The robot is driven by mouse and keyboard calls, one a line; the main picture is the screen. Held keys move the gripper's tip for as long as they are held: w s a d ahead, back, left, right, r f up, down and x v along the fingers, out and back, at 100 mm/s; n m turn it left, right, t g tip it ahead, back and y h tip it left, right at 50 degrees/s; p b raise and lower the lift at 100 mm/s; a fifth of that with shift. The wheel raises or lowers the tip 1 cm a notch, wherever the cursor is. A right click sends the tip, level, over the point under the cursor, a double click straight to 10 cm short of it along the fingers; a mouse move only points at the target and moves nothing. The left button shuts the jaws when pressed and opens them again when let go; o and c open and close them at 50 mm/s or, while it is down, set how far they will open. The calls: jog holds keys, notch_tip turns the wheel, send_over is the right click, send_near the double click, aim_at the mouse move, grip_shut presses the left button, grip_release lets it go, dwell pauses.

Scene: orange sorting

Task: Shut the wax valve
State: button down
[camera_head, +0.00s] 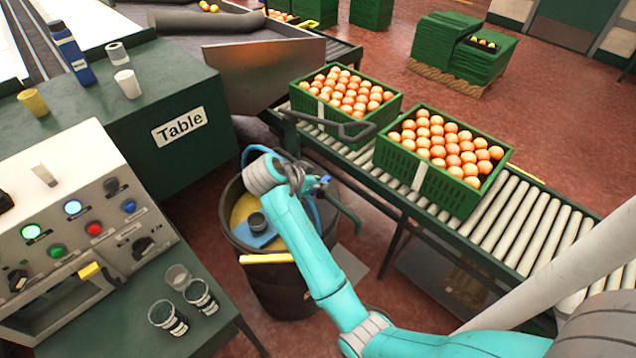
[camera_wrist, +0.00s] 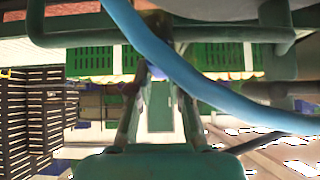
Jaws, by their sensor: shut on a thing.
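The wax drum (camera_head: 290,290) is a dark open barrel with yellowish contents, standing between the table and the roller conveyor. A blue hose (camera_head: 250,152) loops over it and also crosses close in front of the wrist camera (camera_wrist: 180,68). My gripper (camera_head: 314,186) is at the pipework above the drum's right side. In the wrist view, its two fingers (camera_wrist: 157,48) converge and are shut on a small dark part, seemingly the wax valve's handle (camera_wrist: 157,22), under a green pipe. The valve is mostly hidden by my arm and the hose, so its angle cannot be told.
Two green crates of oranges (camera_head: 408,172) stand on the roller conveyor (camera_head: 510,228) to the right. The green table (camera_head: 150,95) and a control panel (camera_head: 70,225) are at the left. Cups (camera_head: 168,315) stand near the front.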

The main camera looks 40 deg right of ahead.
jog(key=shift+f, duration=0.1)
dwell(0.3)
jog(key=c, duration=1.1)
grip_release()
jog(key=shift+v, duration=3.75)
jog(key=shift+w+a, duration=0.1)
